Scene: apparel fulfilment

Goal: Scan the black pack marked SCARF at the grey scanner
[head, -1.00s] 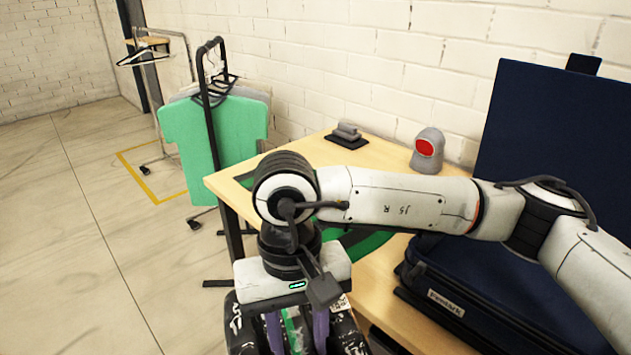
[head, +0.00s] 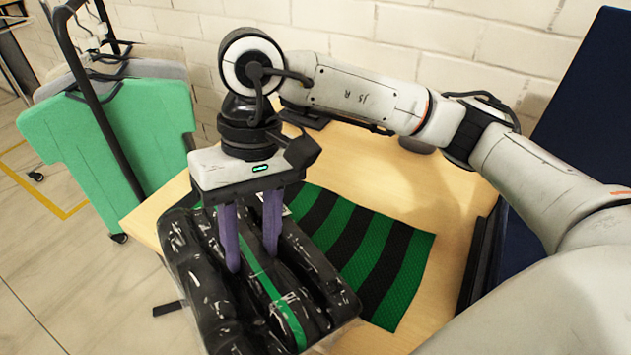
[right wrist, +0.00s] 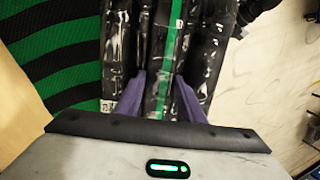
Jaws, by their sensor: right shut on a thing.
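A shiny black pack (head: 300,270) with a green stripe is in my right gripper (head: 252,262), whose purple fingers are shut on its middle. No SCARF lettering can be read on it. The pack is over the table's near left edge; I cannot tell if it touches the table. In the right wrist view the pack (right wrist: 150,60) lies between the fingers (right wrist: 160,100), with a white label at its lower left. The grey scanner (head: 416,146) is mostly hidden behind my right arm; only its lower part shows. My left gripper is out of view.
A green and black striped cloth (head: 375,255) lies on the wooden table (head: 400,185). A dark blue open case (head: 590,100) stands at the right. A rack with a green shirt (head: 115,140) stands left of the table. Bare table lies between cloth and scanner.

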